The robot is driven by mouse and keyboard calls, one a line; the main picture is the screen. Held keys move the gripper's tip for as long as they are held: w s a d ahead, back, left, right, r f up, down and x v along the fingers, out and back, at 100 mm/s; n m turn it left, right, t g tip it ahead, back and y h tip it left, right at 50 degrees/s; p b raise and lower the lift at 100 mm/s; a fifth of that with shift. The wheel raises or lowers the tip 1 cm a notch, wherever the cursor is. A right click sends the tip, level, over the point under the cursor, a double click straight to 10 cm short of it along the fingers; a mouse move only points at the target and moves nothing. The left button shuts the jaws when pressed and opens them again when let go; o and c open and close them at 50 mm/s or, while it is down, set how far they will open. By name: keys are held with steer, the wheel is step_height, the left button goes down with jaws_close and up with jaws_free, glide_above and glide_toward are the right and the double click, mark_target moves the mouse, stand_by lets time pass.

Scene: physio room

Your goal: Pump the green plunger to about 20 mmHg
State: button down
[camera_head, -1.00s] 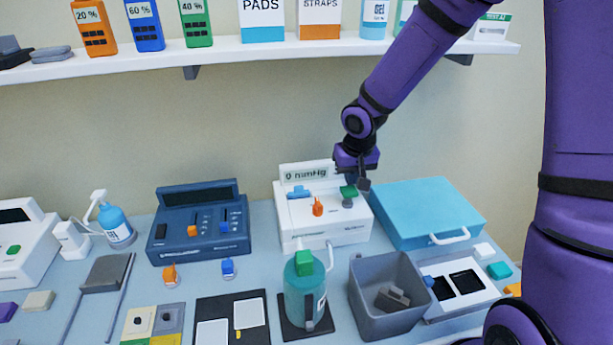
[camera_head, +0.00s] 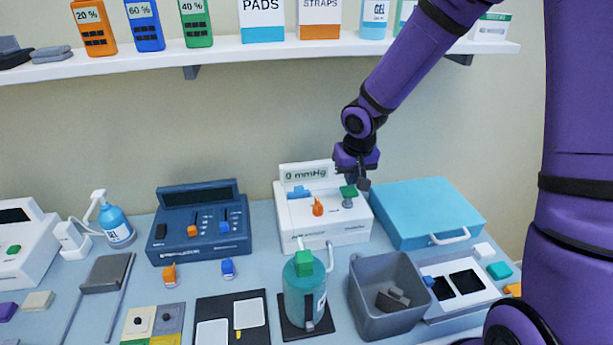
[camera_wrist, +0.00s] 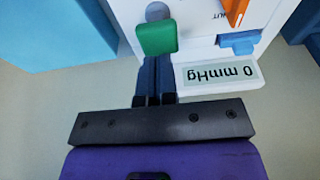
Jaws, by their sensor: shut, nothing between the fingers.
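The white pump unit (camera_head: 326,232) stands at the back of the table, its display (camera_head: 305,173) reading 0 mmHg. The green plunger (camera_head: 348,191) stands up from its top right part, on a grey base. My gripper (camera_head: 363,186) is shut and empty, pointing down just right of the plunger. In the wrist view the shut fingers (camera_wrist: 155,78) end at the near edge of the green plunger (camera_wrist: 157,37). I cannot tell whether they touch it. The display (camera_wrist: 219,73) appears upside down there.
An orange lever (camera_head: 317,207) and a blue piece (camera_head: 298,192) sit on the unit left of the plunger. A blue case (camera_head: 425,208) lies close on the right. A teal bottle (camera_head: 303,295) and a grey bin (camera_head: 382,318) stand in front. A shelf (camera_head: 235,53) runs above.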

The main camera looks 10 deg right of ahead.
mark_target(350, 190)
steer(key=shift+f, duration=0.1)
steer(key=shift+f, duration=2.4)
steer(key=shift+r, duration=2.5)
steer(key=shift+f, duration=2.25)
steer(key=shift+r, duration=2.25)
steer(key=shift+r, duration=2.5)
